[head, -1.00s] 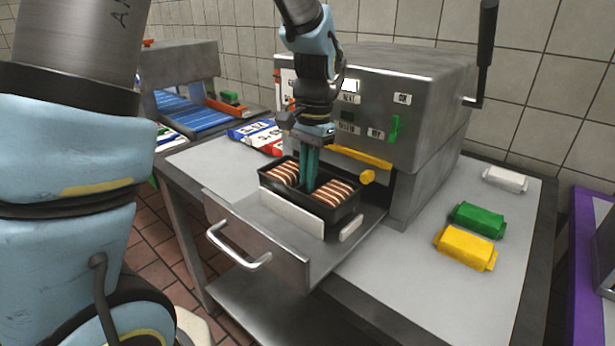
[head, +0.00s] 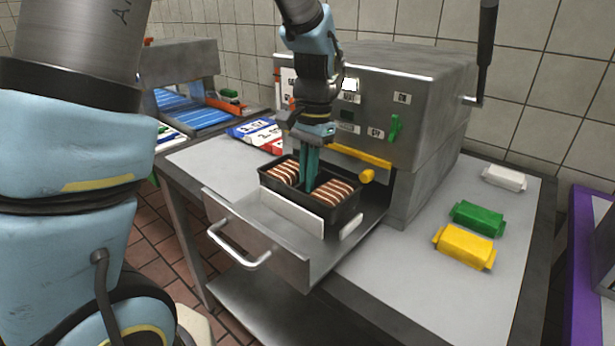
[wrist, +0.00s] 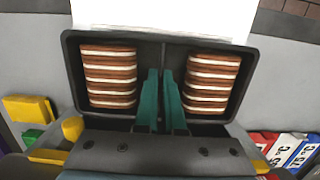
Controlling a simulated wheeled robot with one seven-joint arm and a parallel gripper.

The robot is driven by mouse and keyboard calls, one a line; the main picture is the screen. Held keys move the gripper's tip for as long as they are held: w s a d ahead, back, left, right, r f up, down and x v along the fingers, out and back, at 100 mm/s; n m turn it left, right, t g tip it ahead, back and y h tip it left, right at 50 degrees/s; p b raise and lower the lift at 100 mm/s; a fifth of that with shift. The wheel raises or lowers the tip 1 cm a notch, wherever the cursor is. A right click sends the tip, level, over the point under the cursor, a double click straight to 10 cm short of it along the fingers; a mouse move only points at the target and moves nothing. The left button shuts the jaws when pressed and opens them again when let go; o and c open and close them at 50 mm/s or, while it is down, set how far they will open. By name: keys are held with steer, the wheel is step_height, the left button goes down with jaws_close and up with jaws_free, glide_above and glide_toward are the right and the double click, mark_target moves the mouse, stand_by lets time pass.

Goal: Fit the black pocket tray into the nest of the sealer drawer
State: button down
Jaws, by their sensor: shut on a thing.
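The black pocket tray (head: 350,210) holds two stacks of cream sandwiches, one in each pocket. It sits at the sealer drawer (head: 255,232), which is pulled out, behind a white block inside the drawer. I cannot tell whether the tray is fully down in the nest, since its underside is hidden. My gripper (head: 309,186) points down with its teal fingers shut on the tray's middle divider. In the wrist view the tray (wrist: 70,85) spans the picture, and my gripper (wrist: 161,100) is at the divider between the stacks.
The sealer (head: 420,90) stands behind the drawer, with a raised black lever. Yellow (head: 465,247), green (head: 478,219) and white (head: 505,179) packets lie on the table to the right. Lettered cards (head: 258,133) lie left of the sealer. A blue conveyor (head: 190,110) is further left.

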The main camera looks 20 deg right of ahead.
steer(key=shift+f+b, duration=0.65)
steer(key=shift+f, duration=1.05)
stand_by(0.5)
steer(key=c, duration=0.9)
jaws_free()
steer(key=shift+c, duration=0.2)
steer(key=r, duration=0.3)
steer(key=r+b, duration=0.1)
steer(key=r, duration=0.3)
steer(key=d+r, duration=0.1)
steer(key=r, duration=0.2)
steer(key=shift+w+r, duration=0.3)
steer(key=shift+r, duration=0.05)
